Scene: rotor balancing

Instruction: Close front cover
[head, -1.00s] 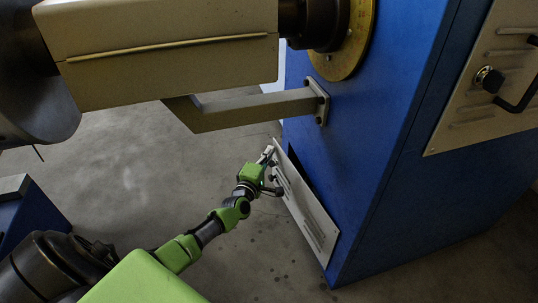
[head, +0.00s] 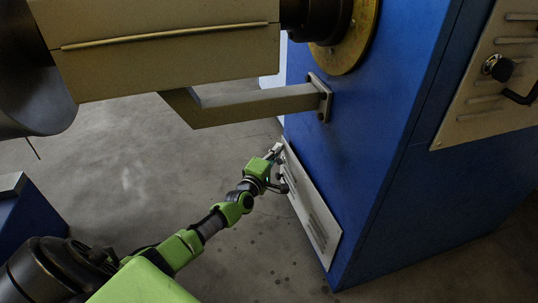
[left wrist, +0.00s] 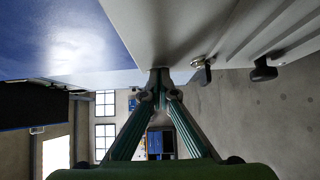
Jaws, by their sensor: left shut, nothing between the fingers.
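The front cover (head: 316,215) is a pale slotted panel low on the blue cabinet (head: 375,130). In the head view it lies flat or nearly flat against the cabinet side, and no dark opening shows behind it. My left gripper (head: 277,149) is shut and empty at the cover's far upper end. In the left wrist view the cover (left wrist: 185,28) fills the upper right, with a metal latch (left wrist: 198,66) and a black knob (left wrist: 263,71). The shut fingertips (left wrist: 161,76) are at its edge, seemingly touching. My right gripper is not in view.
A beige machine arm (head: 165,45) and a grey bracket (head: 262,103) overhang the space above my left arm. Another vented panel (head: 490,80) with a knob and handle is on the cabinet's right face. The grey floor (head: 130,170) is clear.

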